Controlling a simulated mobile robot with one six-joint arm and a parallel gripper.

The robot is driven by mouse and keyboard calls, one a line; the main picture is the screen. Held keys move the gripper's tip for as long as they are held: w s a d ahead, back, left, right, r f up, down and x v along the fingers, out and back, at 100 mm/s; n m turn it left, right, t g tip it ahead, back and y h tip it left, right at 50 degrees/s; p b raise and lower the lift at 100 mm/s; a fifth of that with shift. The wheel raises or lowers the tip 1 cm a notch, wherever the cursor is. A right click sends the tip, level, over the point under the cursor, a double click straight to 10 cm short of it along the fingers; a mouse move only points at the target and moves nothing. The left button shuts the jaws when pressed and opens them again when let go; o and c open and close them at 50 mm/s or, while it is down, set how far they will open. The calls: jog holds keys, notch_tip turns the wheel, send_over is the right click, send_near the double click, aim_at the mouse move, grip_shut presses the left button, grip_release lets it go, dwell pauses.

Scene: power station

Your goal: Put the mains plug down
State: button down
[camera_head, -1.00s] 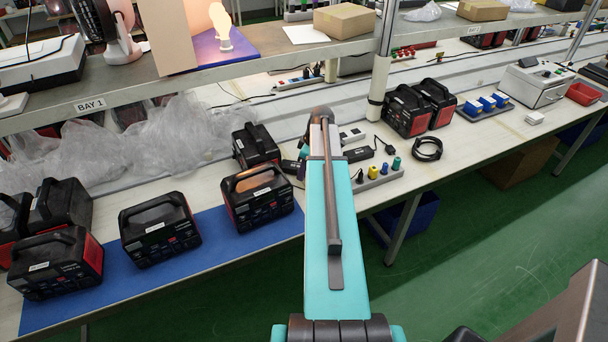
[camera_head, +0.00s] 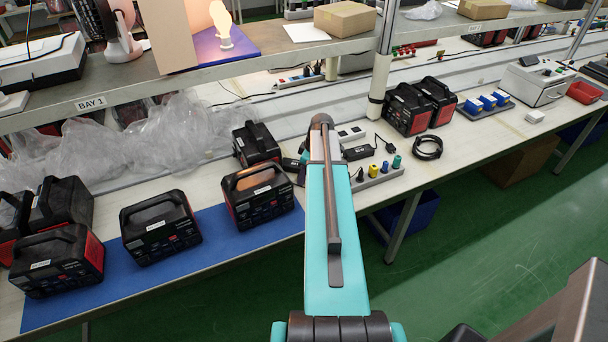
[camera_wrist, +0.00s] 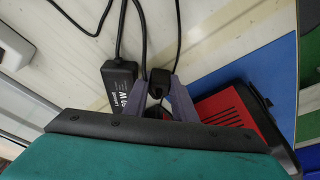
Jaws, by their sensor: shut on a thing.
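In the wrist view the black mains plug (camera_wrist: 158,78) sits between the two grey-purple fingers of my gripper (camera_wrist: 158,84), which is shut on it. A black cord runs from the plug toward the top of the picture. In the head view my own arm hides the gripper and the plug. Below the fingers, a black and red power station (camera_wrist: 228,110) is close on the right. I cannot tell whether the plug touches the bench (camera_wrist: 215,35).
A black power adapter (camera_wrist: 120,85) with a cord lies left of the fingers. In the head view, a row of coloured connectors (camera_head: 378,172), a coiled black cable (camera_head: 427,148) and several power stations (camera_head: 258,193) crowd the bench. The shelf (camera_head: 190,84) overhangs the back.

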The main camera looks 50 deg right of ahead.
jog(key=c, duration=1.5)
grip_release()
jog(key=shift+o, duration=0.2)
jog(key=shift+r+p, duration=0.35)
jog(key=shift+r, duration=0.05)
jog(key=b+v, duration=0.3)
jog(key=v, duration=0.9)
jog(key=shift+b, duration=0.3)
jog(key=shift+d+r, duration=0.1)
